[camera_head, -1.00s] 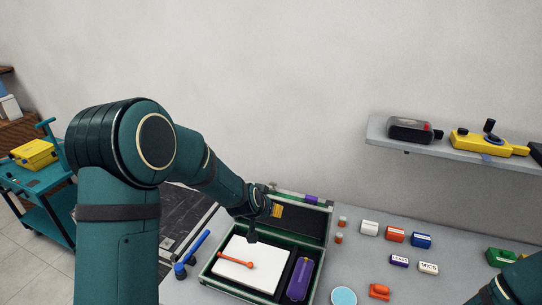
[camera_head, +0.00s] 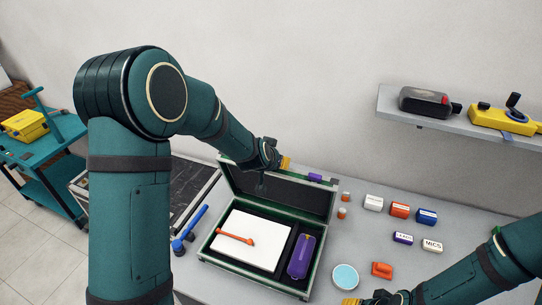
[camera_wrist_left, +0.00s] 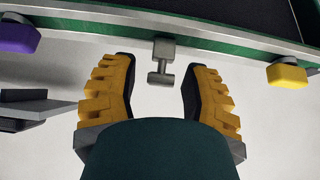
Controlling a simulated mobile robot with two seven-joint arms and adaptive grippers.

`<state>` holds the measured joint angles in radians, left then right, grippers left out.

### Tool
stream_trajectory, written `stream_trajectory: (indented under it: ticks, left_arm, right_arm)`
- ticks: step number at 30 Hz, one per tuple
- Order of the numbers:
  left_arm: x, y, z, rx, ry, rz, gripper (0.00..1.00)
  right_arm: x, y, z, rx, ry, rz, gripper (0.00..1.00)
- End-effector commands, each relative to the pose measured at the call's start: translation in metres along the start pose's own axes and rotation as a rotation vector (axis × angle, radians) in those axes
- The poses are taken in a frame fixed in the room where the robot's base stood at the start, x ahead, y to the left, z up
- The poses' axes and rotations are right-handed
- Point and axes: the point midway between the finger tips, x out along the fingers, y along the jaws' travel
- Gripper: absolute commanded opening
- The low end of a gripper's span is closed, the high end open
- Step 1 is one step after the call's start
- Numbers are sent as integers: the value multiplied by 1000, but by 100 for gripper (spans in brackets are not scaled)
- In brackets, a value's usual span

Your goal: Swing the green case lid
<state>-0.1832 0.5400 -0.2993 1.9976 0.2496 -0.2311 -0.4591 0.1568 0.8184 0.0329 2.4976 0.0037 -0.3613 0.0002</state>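The green case (camera_head: 212,251) stands open on the table, its dark-lined lid (camera_head: 300,197) raised at the back. The lid's green edge (camera_wrist_left: 90,30) crosses the top of the left wrist view, with a small metal latch (camera_wrist_left: 162,62) hanging from its middle. My left gripper (camera_head: 280,163) is at the lid's upper edge. In the wrist view its yellow-padded fingers (camera_wrist_left: 160,92) are spread on either side of the latch, with gaps showing. My right gripper (camera_head: 362,299) is low at the bottom edge of the head view, mostly cut off.
In the case lie a white block (camera_head: 255,247), an orange tool (camera_head: 236,237) and a purple item (camera_head: 301,257). Small labelled boxes (camera_head: 400,210) and a light-blue disc (camera_head: 345,277) are to the right. A grey shelf (camera_head: 460,124) hangs above. A teal cart (camera_head: 40,170) is far left.

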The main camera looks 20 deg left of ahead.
Motion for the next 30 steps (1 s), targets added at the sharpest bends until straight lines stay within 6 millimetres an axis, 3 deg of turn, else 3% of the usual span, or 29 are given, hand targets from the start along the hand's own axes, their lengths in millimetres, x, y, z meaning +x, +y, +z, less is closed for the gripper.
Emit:
stream_trajectory:
  ticks: [1,4,13,30]
  left_arm:
    - [0,0,-1,0,0,0,35]
    - [-1,0,-2,0,1,0,0]
    - [-4,0,1,0,5,0,0]
    - [-24,0,44,0,2,1,0]
  right_arm:
    - [0,0,0,0,-1,0,47]
    - [-1,0,0,0,0,0,47]
    - [2,1,0,0,0,0,47]
    - [20,8,3,0,0,0,47]
